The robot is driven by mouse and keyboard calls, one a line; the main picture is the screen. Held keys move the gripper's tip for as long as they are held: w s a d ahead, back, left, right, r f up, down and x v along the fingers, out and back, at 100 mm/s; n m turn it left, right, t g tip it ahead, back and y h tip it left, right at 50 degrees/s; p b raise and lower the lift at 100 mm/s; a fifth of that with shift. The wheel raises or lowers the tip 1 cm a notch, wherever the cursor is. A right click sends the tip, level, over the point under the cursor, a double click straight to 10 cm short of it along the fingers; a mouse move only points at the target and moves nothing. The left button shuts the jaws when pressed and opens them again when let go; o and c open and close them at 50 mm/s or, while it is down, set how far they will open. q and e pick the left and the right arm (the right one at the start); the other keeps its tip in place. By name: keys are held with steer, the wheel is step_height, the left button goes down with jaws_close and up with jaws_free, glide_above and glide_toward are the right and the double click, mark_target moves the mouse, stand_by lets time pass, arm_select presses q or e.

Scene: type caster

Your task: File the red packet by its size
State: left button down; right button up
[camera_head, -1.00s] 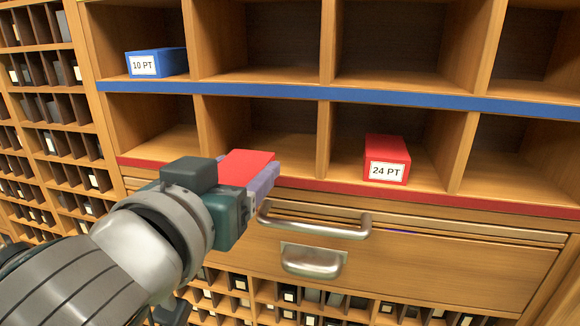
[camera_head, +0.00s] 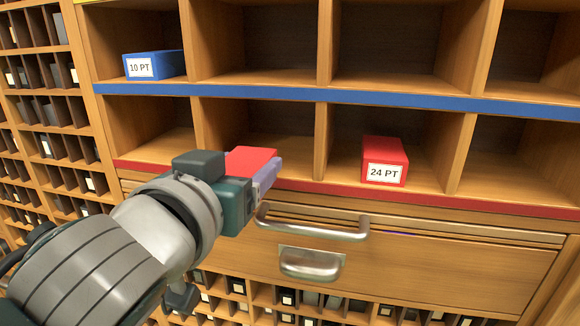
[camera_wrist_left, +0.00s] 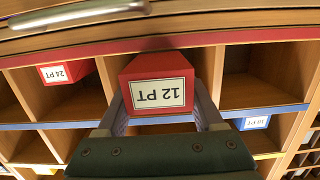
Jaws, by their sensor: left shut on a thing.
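My left gripper (camera_head: 264,172) is shut on a red packet (camera_head: 250,160). The left wrist view shows this red packet (camera_wrist_left: 160,78) between the two fingers, its label reading 12 PT upside down. In the head view the packet is at the front of the red-edged row, before the second compartment from the left; how far inside it is I cannot tell. Another red packet, labelled 24 PT (camera_head: 385,161), sits in the third compartment of that row. A blue packet labelled 10 PT (camera_head: 154,65) sits in the leftmost compartment of the blue-edged row above. My right gripper is not in view.
The red edge strip (camera_head: 450,200) runs under the lower row and the blue strip (camera_head: 400,97) under the upper row. Upright dividers (camera_head: 321,140) separate the compartments. A drawer handle (camera_head: 312,230) juts out below. The lower leftmost compartment (camera_head: 150,125) is empty.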

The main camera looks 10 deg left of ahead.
mark_target(257, 151)
arm_select(q)
steer(key=shift+w+d+r+b, duration=0.1)
steer(key=shift+w+b, duration=0.35)
steer(key=shift+w, duration=1.45)
steer(key=shift+w+d+b, duration=0.1)
steer(key=shift+w+b, duration=1.25)
steer(key=shift+w, duration=1.35)
jaws_free()
steer(key=shift+f, duration=0.2)
steer(key=shift+s+r+p, duration=0.2)
steer(key=shift+s+p, duration=0.2)
steer(key=shift+s, duration=0.1)
steer(key=s+p, duration=0.1)
steer(key=s, duration=0.1)
steer(key=s+p, duration=0.1)
steer(key=s, duration=0.2)
steer(key=s+r+p, duration=0.1)
steer(key=s, duration=0.2)
steer(key=shift+a+r, duration=0.1)
steer(key=shift+a, duration=0.1)
steer(key=shift+s, duration=0.4)
steer(key=shift+r, duration=0.1)
